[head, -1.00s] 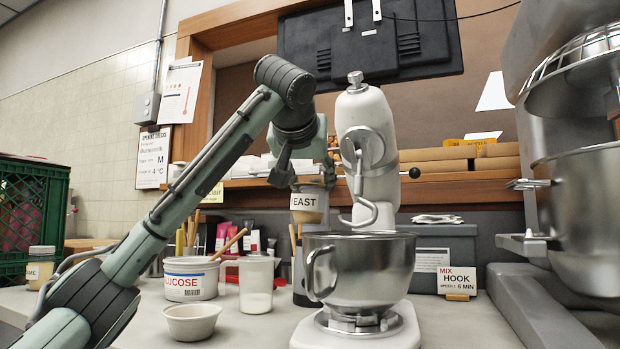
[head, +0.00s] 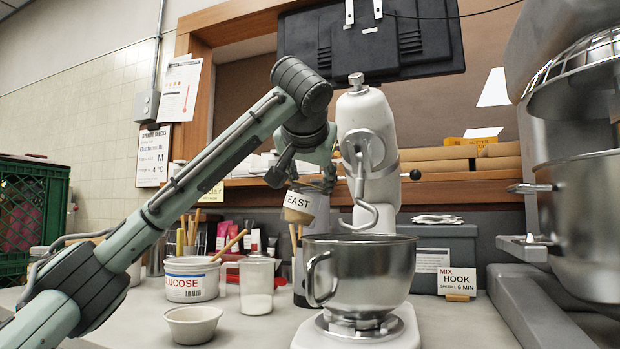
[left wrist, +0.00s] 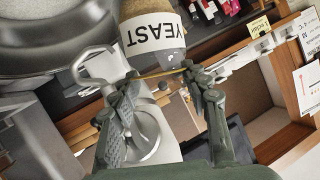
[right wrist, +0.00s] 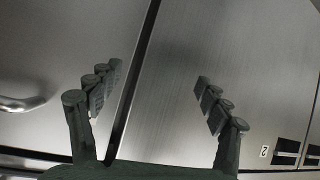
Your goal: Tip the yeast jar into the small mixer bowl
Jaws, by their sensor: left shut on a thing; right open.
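The yeast jar (head: 299,203) has a white YEAST label and tan contents low in it. My left gripper (head: 308,180) is shut on its upper end, which leans a little right. The jar hangs above and left of the rim of the small steel mixer bowl (head: 358,272), apart from it. The bowl sits on its white mixer, under the hook. In the left wrist view the jar (left wrist: 150,32) is between the fingers (left wrist: 160,76), with a bowl (left wrist: 50,62) at upper left. My right gripper (right wrist: 160,80) is open and empty before steel panels.
The white mixer head (head: 368,150) and its dough hook (head: 365,205) stand close right of the jar. Below left are a glucose tub (head: 190,279), a clear beaker (head: 257,285) and a small white bowl (head: 193,322). A large mixer (head: 585,200) fills the right side.

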